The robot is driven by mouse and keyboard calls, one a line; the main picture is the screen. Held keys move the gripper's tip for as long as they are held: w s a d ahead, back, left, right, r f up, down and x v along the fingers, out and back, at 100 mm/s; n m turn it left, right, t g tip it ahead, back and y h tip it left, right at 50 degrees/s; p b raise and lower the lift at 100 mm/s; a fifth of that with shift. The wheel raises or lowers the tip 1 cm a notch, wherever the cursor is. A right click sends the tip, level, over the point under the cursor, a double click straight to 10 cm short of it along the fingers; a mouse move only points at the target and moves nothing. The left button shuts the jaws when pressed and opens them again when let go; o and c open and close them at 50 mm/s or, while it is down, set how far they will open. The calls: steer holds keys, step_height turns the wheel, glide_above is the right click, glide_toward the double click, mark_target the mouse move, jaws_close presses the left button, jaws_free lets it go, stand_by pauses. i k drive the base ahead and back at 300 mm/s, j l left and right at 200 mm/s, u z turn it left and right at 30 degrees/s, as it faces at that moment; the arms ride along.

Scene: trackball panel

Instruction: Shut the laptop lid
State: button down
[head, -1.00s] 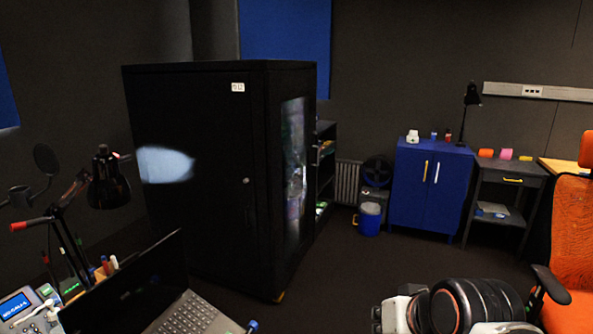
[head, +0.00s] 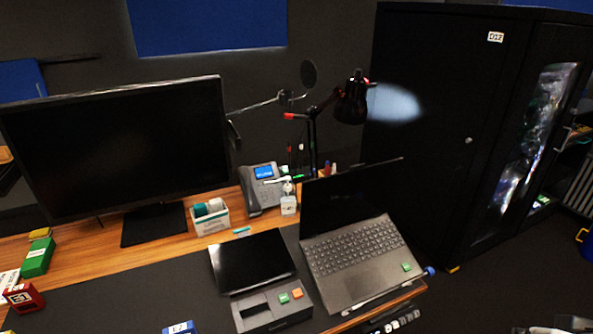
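The laptop (head: 352,255) stands open near the right end of the wooden desk. Its dark lid (head: 345,197) is raised and leans back, and its keyboard faces up. A small green tag lies on the right of the keyboard deck. My gripper is not in view, and nothing touches the laptop.
A black tablet-like panel (head: 250,262) and a grey box with green and orange buttons (head: 272,306) lie left of the laptop. A desk phone (head: 262,190), a black lamp (head: 351,100) and a large monitor (head: 115,150) stand behind. A black cabinet (head: 440,130) stands right of the desk.

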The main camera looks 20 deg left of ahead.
mark_target(340, 199)
steer(key=u, duration=0.85)
